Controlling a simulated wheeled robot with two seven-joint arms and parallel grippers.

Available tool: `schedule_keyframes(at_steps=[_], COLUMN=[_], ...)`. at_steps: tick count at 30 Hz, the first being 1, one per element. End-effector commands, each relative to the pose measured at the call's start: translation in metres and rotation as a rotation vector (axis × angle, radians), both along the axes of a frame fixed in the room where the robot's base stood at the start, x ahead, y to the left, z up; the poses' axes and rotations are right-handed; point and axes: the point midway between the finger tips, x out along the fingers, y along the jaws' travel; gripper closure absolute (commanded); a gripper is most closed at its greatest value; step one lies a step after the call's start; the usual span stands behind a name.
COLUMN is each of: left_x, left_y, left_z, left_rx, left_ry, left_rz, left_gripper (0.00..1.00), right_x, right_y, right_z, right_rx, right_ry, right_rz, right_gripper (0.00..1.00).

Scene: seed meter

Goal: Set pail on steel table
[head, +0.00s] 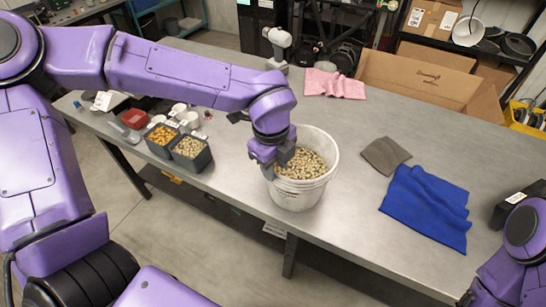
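The pail (298,195) is a white bucket filled with pale, seed-like pieces, in the middle of the head view. It looks upright over the front part of the steel table (345,225). I cannot tell whether its base touches the tabletop. My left gripper (282,162) points down at the pail's left rim, with dark fingers at the near-left side of the opening. The fingertips are partly hidden, so whether they are closed on the rim does not show.
Left of the pail stand black bins of orange (160,136) and pale pieces (190,147), a red container (134,118) and small white cups. To the right lie a grey cloth (385,155) and a blue cloth (427,207). A pink cloth (335,84) and open cardboard box (415,80) are behind.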

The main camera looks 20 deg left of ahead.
Motion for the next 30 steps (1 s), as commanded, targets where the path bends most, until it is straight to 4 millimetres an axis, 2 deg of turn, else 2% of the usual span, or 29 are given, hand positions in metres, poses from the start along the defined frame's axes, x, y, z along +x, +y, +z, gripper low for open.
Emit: schedule_keyframes(at_steps=[3, 9, 30], left_x=[-0.002, -0.004, -0.004], left_y=[0.001, 0.001, 0.001], left_z=[0.025, 0.045, 0.046], left_rx=[-0.001, -0.001, -0.001], left_ry=[-0.004, 0.0, 0.001], left_rz=[0.001, 0.0, 0.0], left_gripper=[0.64, 0.64, 0.64], right_x=[0.0, 0.0, 0.0], right_y=[0.0, 0.0, 0.0], right_z=[-0.006, -0.008, -0.008], right_rx=[0.0, 0.0, 0.0], right_ry=[0.0, 0.0, 0.0], right_rz=[0.0, 0.0, 0.0], right_gripper=[0.51, 0.51, 0.51])
